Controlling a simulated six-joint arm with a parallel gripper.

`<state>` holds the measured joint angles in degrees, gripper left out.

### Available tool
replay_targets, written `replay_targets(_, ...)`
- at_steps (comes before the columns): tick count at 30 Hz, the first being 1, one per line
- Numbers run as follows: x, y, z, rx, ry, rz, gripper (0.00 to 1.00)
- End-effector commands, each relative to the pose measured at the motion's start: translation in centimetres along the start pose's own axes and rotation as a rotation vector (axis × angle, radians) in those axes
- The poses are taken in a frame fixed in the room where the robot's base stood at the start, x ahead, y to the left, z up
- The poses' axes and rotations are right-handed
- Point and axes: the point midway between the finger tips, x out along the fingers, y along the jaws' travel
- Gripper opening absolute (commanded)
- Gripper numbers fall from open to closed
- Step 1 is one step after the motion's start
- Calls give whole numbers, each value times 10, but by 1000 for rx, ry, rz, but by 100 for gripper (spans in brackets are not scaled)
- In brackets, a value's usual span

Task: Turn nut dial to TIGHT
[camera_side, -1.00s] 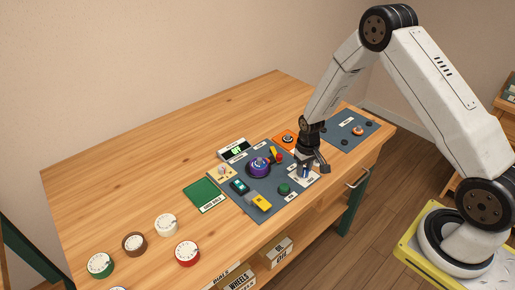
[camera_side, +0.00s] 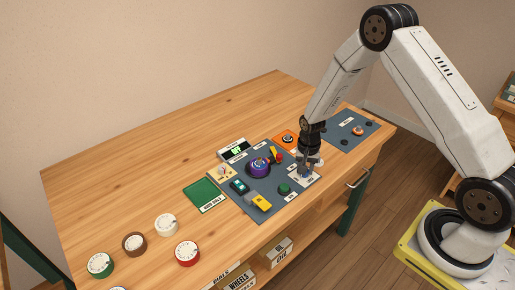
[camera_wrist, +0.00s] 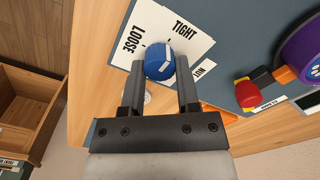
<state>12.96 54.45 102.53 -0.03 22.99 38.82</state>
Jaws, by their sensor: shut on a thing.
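The nut dial is a blue knob (camera_wrist: 159,62) with a white line on its top. It sits on a white plate (camera_wrist: 152,16) printed LOOSE at left and TIGHT at right. A white mark shows at the knob's upper right, on the TIGHT side; I cannot tell exactly where the pointer stands. My gripper (camera_wrist: 160,72) is shut on the knob, one finger on each side. In the side view my gripper (camera_side: 305,171) points down over the white plate (camera_side: 314,180) and mostly hides the knob.
A purple dial (camera_side: 258,168), a green knob (camera_side: 284,189) and a yellow block (camera_side: 261,203) stand close by on the dark panel. A red knob (camera_wrist: 248,94) lies right of my fingers in the wrist view. Loose dials (camera_side: 187,253) lie at the table's near left.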

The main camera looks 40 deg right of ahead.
Motion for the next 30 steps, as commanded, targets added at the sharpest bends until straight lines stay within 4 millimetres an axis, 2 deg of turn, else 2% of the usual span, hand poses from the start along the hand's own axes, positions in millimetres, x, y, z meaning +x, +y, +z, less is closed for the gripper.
replay_targets(12, 0, 0, 1, 14, -4, 2, 0)
replay_targets(13, 0, 0, 1, 13, -4, 2, 43)
replay_targets(16, 0, 0, 1, 13, -3, 2, 75)
replay_targets(30, -3, 0, 0, 11, 0, 0, 75)
